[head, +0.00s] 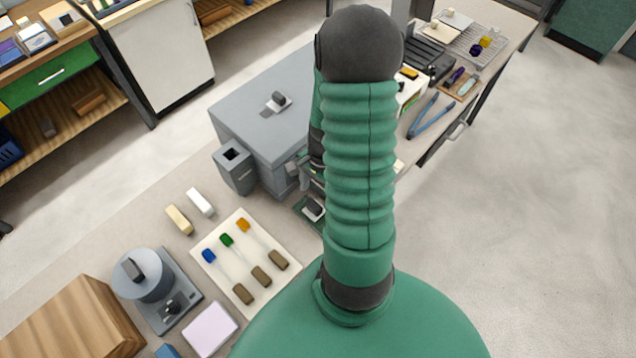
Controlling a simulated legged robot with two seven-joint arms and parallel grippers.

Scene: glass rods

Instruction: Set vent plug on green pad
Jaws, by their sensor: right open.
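The green pad (300,208) lies on the bench in front of the grey furnace box, partly hidden by my green-sleeved right arm. A small dark and light block (313,208), which looks like the vent plug, sits on the pad. My right gripper (302,180) shows only in part, beside the furnace's right side and just above the pad; it is open and looks apart from the block. Much of it is hidden behind my arm. My left gripper is out of view.
The grey furnace box (240,105) has a small dark-knobbed fitting (278,101) on top. A grey square holder (234,168) stands in front. A white tray (283,300) holds three colour-tipped rods. Tongs (432,115) lie on the bench at right.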

